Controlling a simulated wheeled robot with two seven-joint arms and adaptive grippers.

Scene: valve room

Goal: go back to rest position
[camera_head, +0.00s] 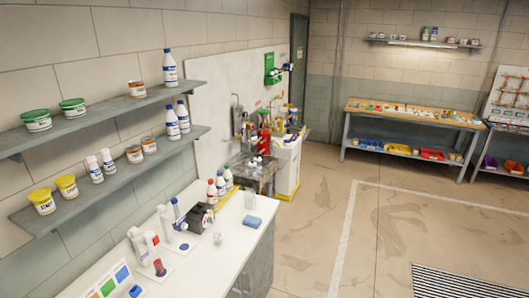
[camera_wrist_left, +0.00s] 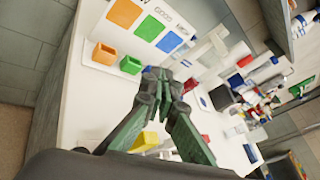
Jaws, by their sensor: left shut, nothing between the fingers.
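My left gripper (camera_wrist_left: 158,82) shows in the left wrist view with its fingertips together and nothing between them. It is over the white counter (camera_wrist_left: 88,115), in front of a board with orange, green and blue squares (camera_wrist_left: 148,18). The height of the fingers above the counter is hard to tell. In the head view the white counter (camera_head: 205,262) is at the lower left, and neither gripper shows there. My right gripper is in no view.
Two wall shelves (camera_head: 110,115) overhang the counter. The floor (camera_head: 310,215) at right is open.

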